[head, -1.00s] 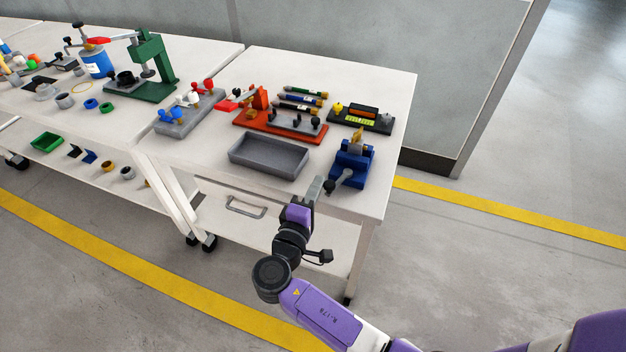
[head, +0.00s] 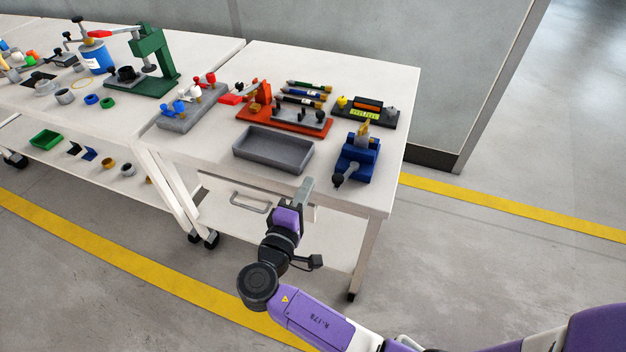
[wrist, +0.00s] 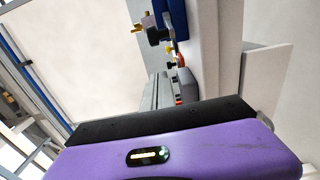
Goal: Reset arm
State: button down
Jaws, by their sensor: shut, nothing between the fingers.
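My gripper (head: 304,190) is at the end of my purple and black arm, in front of the right table's near edge and below the grey tray in the head view. It is shut and empty. The vise also shows at the top of the wrist view (wrist: 172,18).
A grey tray (head: 273,150) lies near the table's front. Behind it are an orange-red fixture (head: 290,122), several pens, a black device (head: 365,112) and a grey block (head: 188,112) with coloured knobs. A drawer handle (head: 250,203) protrudes below. The floor at right is clear.

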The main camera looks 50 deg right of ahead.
jog(key=shift+v, duration=2.7)
